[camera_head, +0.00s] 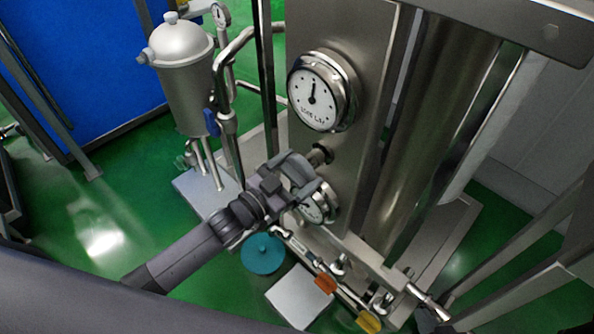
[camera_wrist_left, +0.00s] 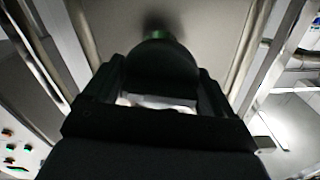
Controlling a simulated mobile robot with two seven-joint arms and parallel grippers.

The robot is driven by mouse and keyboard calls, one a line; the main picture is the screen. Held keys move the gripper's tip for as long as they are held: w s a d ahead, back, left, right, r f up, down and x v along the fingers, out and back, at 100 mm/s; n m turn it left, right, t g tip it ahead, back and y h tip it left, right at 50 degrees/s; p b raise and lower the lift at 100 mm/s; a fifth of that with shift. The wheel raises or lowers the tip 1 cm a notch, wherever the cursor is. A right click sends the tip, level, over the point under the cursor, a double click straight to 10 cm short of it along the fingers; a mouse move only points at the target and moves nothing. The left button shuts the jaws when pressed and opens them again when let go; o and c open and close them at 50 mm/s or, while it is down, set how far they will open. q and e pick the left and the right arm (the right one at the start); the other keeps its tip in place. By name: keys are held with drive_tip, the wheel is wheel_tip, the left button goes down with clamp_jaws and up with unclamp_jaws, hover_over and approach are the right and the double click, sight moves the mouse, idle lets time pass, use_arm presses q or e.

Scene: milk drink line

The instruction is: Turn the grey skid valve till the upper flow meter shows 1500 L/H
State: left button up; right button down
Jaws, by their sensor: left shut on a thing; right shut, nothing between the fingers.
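The upper flow meter (camera_head: 318,92) is a round white dial with a metal rim on the steel panel. Its dark needle points nearly straight up; the small print is too blurred to read surely. Below it, the grey skid valve's stem (camera_head: 321,154) comes out of the panel. My left gripper (camera_head: 297,170) is at the valve, shut on its knob. In the left wrist view the dark rounded knob (camera_wrist_left: 160,65) sits between the fingers. A lower dial (camera_head: 318,208) is partly hidden behind my left gripper. My right gripper is not in view.
A steel column (camera_head: 430,120) stands right of the panel. A metal canister (camera_head: 182,75) with pipes stands at the left. Below are a teal round part (camera_head: 262,253), orange (camera_head: 325,284) and yellow (camera_head: 368,322) handles. Green floor (camera_head: 95,215) is open at left.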

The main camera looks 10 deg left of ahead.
sight(289, 179)
use_arm(q)
drive_tip(key=shift+m, duration=0.4)
drive_tip(key=o, duration=0.8)
drive_tip(key=shift+v, duration=3.65)
